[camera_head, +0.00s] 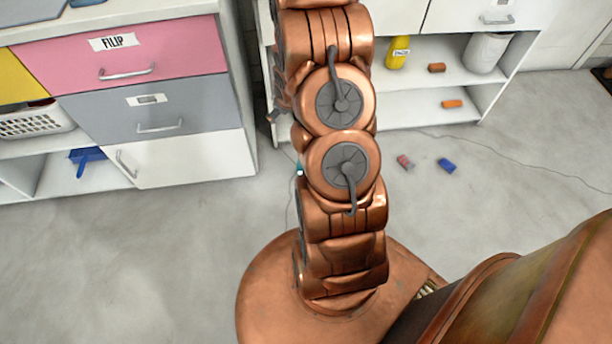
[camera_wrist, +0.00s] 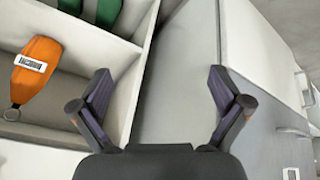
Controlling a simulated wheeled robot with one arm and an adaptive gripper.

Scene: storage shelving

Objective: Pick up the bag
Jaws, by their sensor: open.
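No thing is plainly a bag. In the wrist view, an orange pouch-like item (camera_wrist: 37,68) with a white label and a ring at its lower end lies in a white shelf compartment at the left; I cannot tell if it is the bag. My gripper (camera_wrist: 160,95) is open, with its two fingers wide apart and nothing between them. The orange item is left of the left finger, apart from it. In the head view my arm hides most of the gripper.
White shelving (camera_head: 475,70) at the back right holds a yellow bottle (camera_head: 397,52), a white container (camera_head: 487,52) and orange blocks. A drawer cabinet (camera_head: 235,150) stands left. A blue block (camera_head: 447,165) and a reddish block (camera_head: 405,162) lie on the floor. Green items (camera_wrist: 107,12) show in the wrist view.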

